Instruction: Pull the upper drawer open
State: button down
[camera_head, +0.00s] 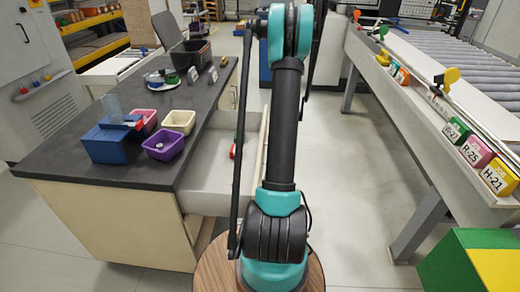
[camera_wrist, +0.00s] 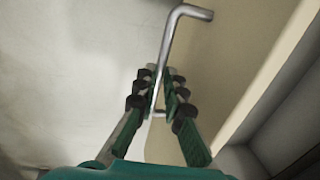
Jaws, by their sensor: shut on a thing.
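The upper drawer (camera_head: 212,172) stands pulled out from the right side of the dark-topped counter in the head view, and its pale inside shows. My arm hides part of its front panel. In the wrist view, the bent metal handle (camera_wrist: 183,14) stands off the beige drawer front (camera_wrist: 228,50). My gripper (camera_wrist: 162,76) is shut on the handle, with its green and black fingers on both sides of the bar. In the head view my gripper cannot be made out.
The counter top (camera_head: 70,165) holds a blue box (camera_head: 108,144), a purple bin (camera_head: 163,143) and a cream bin (camera_head: 179,121). A small red and green item (camera_head: 234,149) lies in the drawer. A roller conveyor (camera_head: 440,75) stands at the right, with clear floor (camera_head: 350,180) between.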

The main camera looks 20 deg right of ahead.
jog(key=shift+s+d, duration=0.35)
jog(key=shift+d, duration=0.25)
jog(key=shift+s+d, duration=0.35)
jog(key=shift+d, duration=0.25)
jog(key=c, duration=1.6)
grip_release()
jog(key=v, duration=1.2)
